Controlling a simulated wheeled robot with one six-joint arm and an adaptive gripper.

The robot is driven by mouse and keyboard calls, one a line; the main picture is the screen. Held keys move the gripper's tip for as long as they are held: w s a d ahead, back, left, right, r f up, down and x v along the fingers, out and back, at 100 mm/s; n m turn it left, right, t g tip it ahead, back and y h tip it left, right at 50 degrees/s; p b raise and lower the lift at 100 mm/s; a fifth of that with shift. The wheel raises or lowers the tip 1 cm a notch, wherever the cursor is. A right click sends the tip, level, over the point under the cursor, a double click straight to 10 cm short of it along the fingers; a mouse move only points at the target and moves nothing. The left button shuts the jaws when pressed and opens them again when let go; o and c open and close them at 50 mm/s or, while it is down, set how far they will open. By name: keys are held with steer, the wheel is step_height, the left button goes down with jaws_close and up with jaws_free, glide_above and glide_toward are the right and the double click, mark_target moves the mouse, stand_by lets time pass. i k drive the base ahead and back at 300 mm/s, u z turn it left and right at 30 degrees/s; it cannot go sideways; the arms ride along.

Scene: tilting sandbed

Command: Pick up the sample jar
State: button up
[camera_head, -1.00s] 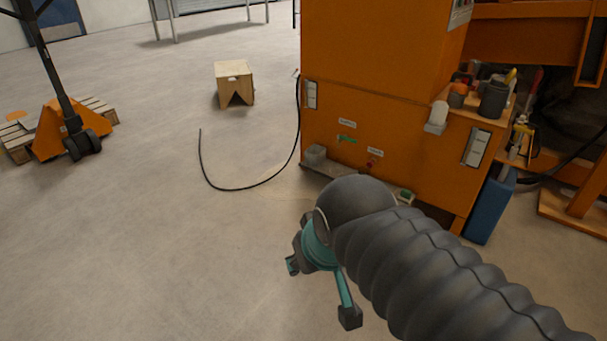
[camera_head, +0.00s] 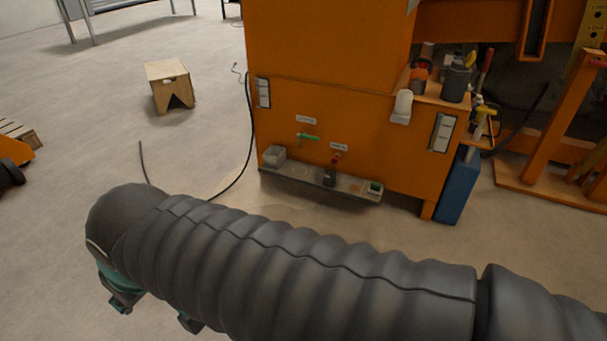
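No jar is clearly labelled as the sample jar. A small dark jar (camera_head: 329,177) stands on a narrow low shelf (camera_head: 300,175) on the front of the orange cabinet, below a red tap (camera_head: 336,157). A small green-topped item (camera_head: 375,187) sits at the shelf's right end. My gripper (camera_head: 156,312) is at the lower left, partly hidden by my grey sleeved arm. Its fingers are spread and nothing shows between them. It is well apart from the shelf, out in front and to the left.
The orange cabinet (camera_head: 325,105) carries a green tap (camera_head: 308,136) and a pale box (camera_head: 274,156) on the shelf. A side ledge holds containers and tools. A blue canister (camera_head: 458,187) stands at the right. A black cable and wooden stool (camera_head: 168,86) are left on open floor.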

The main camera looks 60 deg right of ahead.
mark_target(330, 169)
steer(key=z, duration=0.2)
steer(key=i, duration=0.75)
steer(key=z, duration=1.15)
steer(key=i, duration=0.45)
steer(key=z, duration=0.5)
